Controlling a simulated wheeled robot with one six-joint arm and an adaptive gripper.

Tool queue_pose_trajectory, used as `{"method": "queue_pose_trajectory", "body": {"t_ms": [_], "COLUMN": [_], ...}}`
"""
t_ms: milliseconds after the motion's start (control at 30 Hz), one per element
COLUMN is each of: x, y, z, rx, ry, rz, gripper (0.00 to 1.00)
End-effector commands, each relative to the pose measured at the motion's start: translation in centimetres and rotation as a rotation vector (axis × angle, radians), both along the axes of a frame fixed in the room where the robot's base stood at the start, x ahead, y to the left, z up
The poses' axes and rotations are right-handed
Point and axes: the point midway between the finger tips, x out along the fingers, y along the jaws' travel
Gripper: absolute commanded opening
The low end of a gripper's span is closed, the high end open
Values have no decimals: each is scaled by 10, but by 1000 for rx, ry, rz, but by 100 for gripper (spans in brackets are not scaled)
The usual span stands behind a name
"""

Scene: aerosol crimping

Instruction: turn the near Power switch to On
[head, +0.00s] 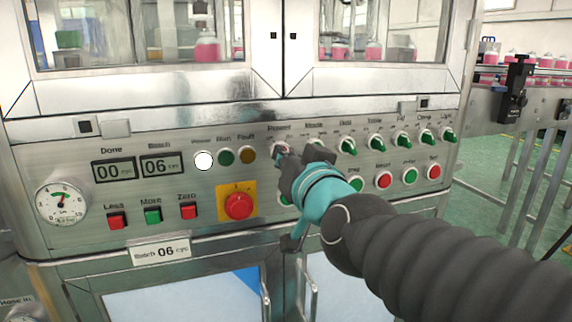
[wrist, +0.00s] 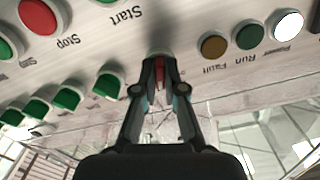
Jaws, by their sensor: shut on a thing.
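The Power switch (head: 280,149) is the leftmost in the row of rotary switches on the steel panel, under its Power label. My gripper (head: 284,157) reaches in from the right and covers most of it. In the wrist view, which shows the panel upside down, my gripper (wrist: 160,72) is shut on the switch's knob; a red strip of the knob (wrist: 160,70) shows between the two fingertips. The exact angle of the knob is hard to tell behind the fingers. The Power lamp (head: 203,161), left of the switch, is lit white.
Several green rotary switches (head: 375,142) continue to the right, with round push buttons (head: 383,180) below. A red knob on a yellow plate (head: 239,206) sits at lower left of my gripper. The Run lamp (head: 226,158) and Fault lamp (head: 248,154) look unlit. Door handles (head: 304,285) stand out below.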

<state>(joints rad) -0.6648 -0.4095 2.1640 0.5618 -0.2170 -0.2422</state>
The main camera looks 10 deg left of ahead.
Motion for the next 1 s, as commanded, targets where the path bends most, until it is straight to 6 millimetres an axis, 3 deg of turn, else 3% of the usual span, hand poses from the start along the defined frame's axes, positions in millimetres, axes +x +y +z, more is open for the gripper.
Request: {"method": "queue_pose_trajectory", "body": {"t_ms": [400,967,1000], "x": [0,0,0], "y": [0,0,0], "z": [-1,-1,-1], "rx": [169,196,196], "ry": [105,124,124], "rz": [2,1,1], "gripper": [0,0,14]}}
